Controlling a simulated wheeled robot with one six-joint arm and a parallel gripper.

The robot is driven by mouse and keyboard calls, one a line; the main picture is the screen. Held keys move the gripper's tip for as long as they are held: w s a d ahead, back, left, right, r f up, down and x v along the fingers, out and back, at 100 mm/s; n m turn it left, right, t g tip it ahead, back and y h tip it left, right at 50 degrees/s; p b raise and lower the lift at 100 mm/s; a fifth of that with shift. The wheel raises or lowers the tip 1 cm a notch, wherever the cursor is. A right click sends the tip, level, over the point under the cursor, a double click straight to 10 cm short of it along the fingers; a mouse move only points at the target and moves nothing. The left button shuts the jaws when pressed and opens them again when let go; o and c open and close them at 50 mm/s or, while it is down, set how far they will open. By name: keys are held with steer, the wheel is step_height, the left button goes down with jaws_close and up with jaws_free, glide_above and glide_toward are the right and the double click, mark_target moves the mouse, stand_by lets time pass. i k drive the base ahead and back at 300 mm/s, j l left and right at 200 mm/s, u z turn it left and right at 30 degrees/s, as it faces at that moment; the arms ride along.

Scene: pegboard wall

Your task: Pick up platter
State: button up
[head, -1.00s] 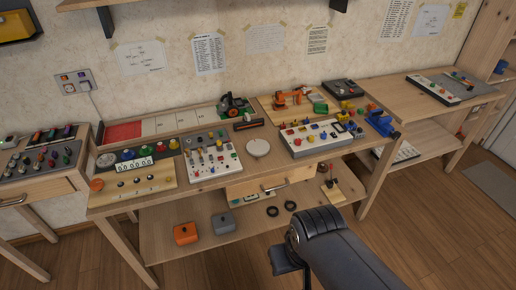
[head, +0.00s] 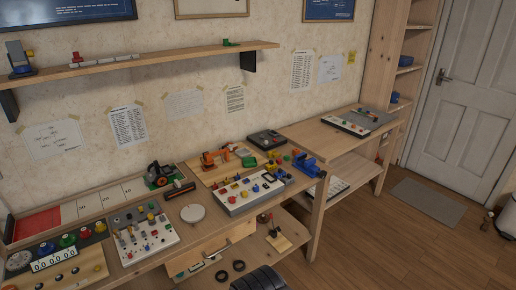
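A round whitish disc (head: 193,213), which looks like the platter, lies flat on the wooden workbench (head: 205,240). It sits between a white board of knobs and pegs on its left and another white control board on its right. Nothing covers it. Part of my arm (head: 258,279) shows at the bottom edge, well below the bench top. My gripper's fingers are not in view.
The pegged board (head: 143,235) and the control board (head: 250,192) flank the disc closely. A green and black model vehicle (head: 160,175) stands behind it. A drawer (head: 212,247) is under the bench. Open floor (head: 385,240) lies to the right, before a white door (head: 470,110).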

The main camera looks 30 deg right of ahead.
mark_target(192, 214)
steer(key=i+j+z, duration=0.25)
steer(key=i, duration=0.25)
steer(key=i+j+z, duration=0.2)
steer(key=i, duration=0.3)
